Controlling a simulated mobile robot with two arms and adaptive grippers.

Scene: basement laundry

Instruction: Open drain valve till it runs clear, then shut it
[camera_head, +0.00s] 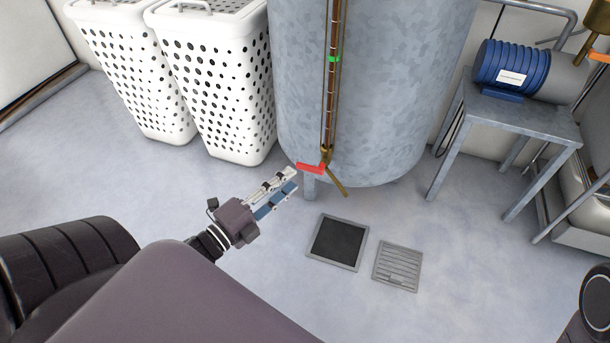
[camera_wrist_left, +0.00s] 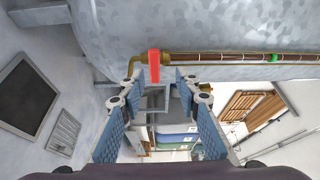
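The drain valve has a red handle (camera_head: 311,168) at the foot of a galvanised tank (camera_head: 385,90). Its brass spout (camera_head: 337,182) slants down to the right. A sight tube (camera_head: 331,95) with brown liquid and a green marker runs up the tank front. My left gripper (camera_head: 292,178) is just below and left of the handle, fingers apart and empty. In the left wrist view the red handle (camera_wrist_left: 154,66) shows ahead between the two blue-padded fingers, seemingly not gripped. No flow from the spout is visible. My right gripper is not in view.
A dark square floor pit (camera_head: 338,242) and a grey grate (camera_head: 397,265) lie in front of the tank. Two white perforated hampers (camera_head: 225,100) stand at left. A blue motor (camera_head: 515,68) sits on a metal stand (camera_head: 540,120) at right. Floor between is clear.

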